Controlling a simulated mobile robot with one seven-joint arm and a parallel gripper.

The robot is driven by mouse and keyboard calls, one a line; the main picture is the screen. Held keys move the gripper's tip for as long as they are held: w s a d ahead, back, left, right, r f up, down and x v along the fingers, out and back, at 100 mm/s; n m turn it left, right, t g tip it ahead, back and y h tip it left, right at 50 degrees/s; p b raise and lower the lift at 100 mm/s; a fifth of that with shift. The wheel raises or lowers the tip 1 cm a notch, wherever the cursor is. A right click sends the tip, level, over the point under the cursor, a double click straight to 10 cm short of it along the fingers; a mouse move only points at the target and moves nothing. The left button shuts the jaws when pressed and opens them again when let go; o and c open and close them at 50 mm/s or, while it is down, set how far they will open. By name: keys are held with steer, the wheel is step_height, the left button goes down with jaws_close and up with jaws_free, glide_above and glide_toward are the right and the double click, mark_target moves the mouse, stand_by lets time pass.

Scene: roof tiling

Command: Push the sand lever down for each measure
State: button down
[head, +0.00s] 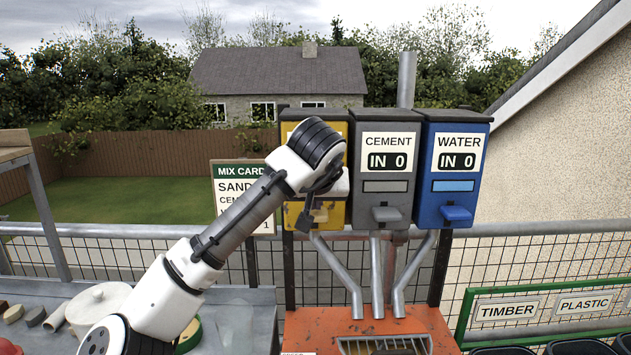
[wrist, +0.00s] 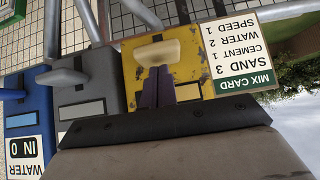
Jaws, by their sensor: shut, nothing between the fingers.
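The yellow sand dispenser (head: 332,215) stands left of the cement and water ones, its face mostly hidden behind my arm in the head view. In the wrist view, which is upside down, its pale lever (wrist: 158,52) sticks out of the yellow front (wrist: 203,72). My gripper (head: 305,222) is shut and empty in front of the sand dispenser. Its dark fingertips (wrist: 157,70) are right at the lever in the wrist view; I cannot tell whether they touch. The mix card (wrist: 237,52) reads sand 3, cement 1, water 2, speed 1. The sand counter is hidden.
The grey cement dispenser (head: 386,195) and blue water dispenser (head: 455,190) each read IN 0, with levers below. Metal chutes (head: 345,275) run down to an orange mixer (head: 405,327). A grey bench (head: 240,320) with a white lidded pot (head: 95,303) lies left.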

mark_target(316, 220)
steer(key=shift+f, duration=0.3)
step_height(316, 220, down, 4)
steer(key=b, duration=0.3)
steer(key=shift+r, duration=0.25)
